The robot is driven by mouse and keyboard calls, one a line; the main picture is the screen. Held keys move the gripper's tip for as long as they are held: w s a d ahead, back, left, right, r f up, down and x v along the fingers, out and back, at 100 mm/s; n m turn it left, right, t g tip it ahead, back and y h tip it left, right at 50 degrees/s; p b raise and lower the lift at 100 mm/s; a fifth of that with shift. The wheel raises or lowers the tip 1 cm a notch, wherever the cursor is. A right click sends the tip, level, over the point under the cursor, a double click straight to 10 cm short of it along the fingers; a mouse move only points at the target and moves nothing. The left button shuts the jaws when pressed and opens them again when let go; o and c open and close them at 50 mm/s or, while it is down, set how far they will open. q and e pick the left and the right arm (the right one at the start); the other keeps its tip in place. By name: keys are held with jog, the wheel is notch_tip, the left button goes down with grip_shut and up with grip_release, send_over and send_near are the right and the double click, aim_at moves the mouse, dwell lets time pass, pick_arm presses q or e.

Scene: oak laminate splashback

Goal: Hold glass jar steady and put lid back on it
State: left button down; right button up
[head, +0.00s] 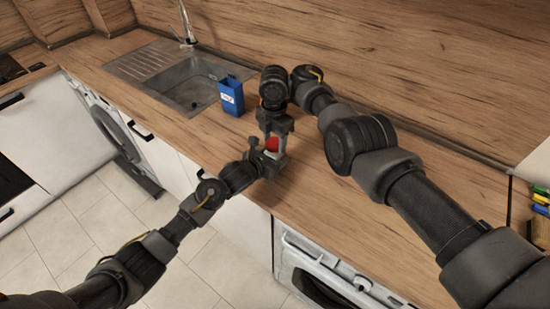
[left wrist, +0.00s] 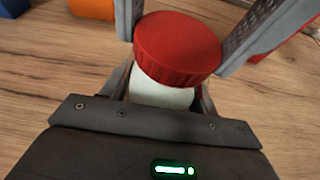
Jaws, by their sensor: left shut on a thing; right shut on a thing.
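The red lid (head: 272,144) shows between my two grippers in the head view. It is large in the left wrist view (left wrist: 178,45), directly over the pale glass jar (left wrist: 160,96). The lid hides the jar's rim, so I cannot tell whether it is seated or just above. My left gripper (head: 268,160) is shut on the jar from the front, near the counter edge. My right gripper (head: 274,132) comes from above and is shut on the lid; grey fingers flank the lid in the left wrist view. The jar is mostly hidden in the head view.
A blue box (head: 231,98) stands on the counter left of the grippers, beside the sink (head: 190,85). An orange object (left wrist: 92,8) and a blue one (left wrist: 13,8) show at the left wrist view's top edge. The wooden counter (head: 315,180) right of the grippers is clear.

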pick_arm(q)
jog(key=shift+d, duration=0.1)
pick_arm(e)
jog(key=m, duration=0.5)
jog(key=shift+m, duration=0.4)
jog(key=o, duration=1.1)
jog(key=shift+r, duration=2.25)
jog(key=shift+c, duration=0.5)
jog(key=shift+r+n, duration=0.3)
pick_arm(q)
jog(key=shift+r, duration=0.1)
pick_arm(e)
notch_tip(320, 180, up, 3)
jog(key=n, duration=0.3)
